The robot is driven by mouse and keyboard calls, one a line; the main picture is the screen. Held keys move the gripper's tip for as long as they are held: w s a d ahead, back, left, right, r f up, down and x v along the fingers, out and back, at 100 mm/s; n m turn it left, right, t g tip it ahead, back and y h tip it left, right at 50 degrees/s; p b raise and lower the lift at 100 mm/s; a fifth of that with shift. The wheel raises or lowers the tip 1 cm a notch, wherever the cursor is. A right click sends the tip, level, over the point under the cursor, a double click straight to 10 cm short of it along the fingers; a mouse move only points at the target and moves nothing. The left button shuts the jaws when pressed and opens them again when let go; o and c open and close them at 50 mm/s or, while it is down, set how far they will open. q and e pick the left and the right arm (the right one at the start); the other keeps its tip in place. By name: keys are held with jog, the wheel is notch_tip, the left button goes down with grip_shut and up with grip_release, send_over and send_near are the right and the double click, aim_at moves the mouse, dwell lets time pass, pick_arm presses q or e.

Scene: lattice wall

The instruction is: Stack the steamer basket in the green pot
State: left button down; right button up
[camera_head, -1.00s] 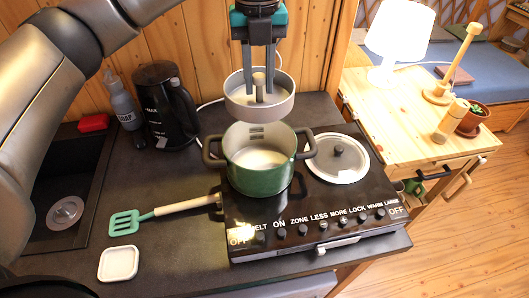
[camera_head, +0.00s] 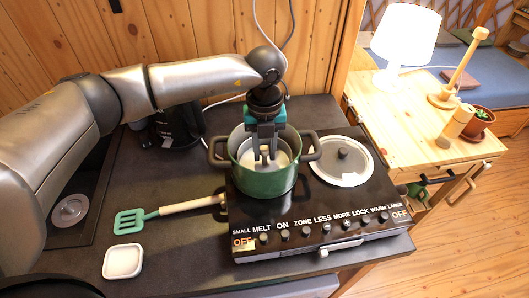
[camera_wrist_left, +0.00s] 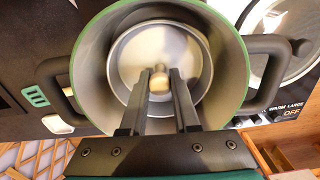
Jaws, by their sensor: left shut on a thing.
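The green pot (camera_head: 262,183) stands on the left part of the black cooktop. It also shows in the left wrist view (camera_wrist_left: 92,88), seen from above. The steamer basket (camera_head: 282,157), a round pale metal pan with a central knob, is down inside the pot, and the pot wall hides its sides. In the left wrist view the basket (camera_wrist_left: 130,55) shows within the pot rim, looking roughly level. My left gripper (camera_head: 265,155) reaches down into the pot and is shut on the basket's knob (camera_wrist_left: 159,82). Whether the basket touches the pot bottom cannot be told. My right gripper is not in view.
The cooktop (camera_head: 330,206) carries a round lid (camera_head: 343,160) right of the pot. A green spatula (camera_head: 135,220) and a small white dish (camera_head: 123,261) lie left on the dark counter. A black kettle (camera_head: 176,125) stands behind my left arm.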

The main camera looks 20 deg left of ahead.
pick_arm(q)
jog(key=shift+f, duration=0.65)
jog(key=shift+f, duration=0.1)
jog(key=shift+f, duration=0.15)
jog(key=c, duration=1.1)
grip_release()
jog(key=shift+f+b, duration=0.1)
jog(key=shift+b, duration=0.2)
jog(key=o, duration=0.4)
jog(key=shift+o, duration=0.2)
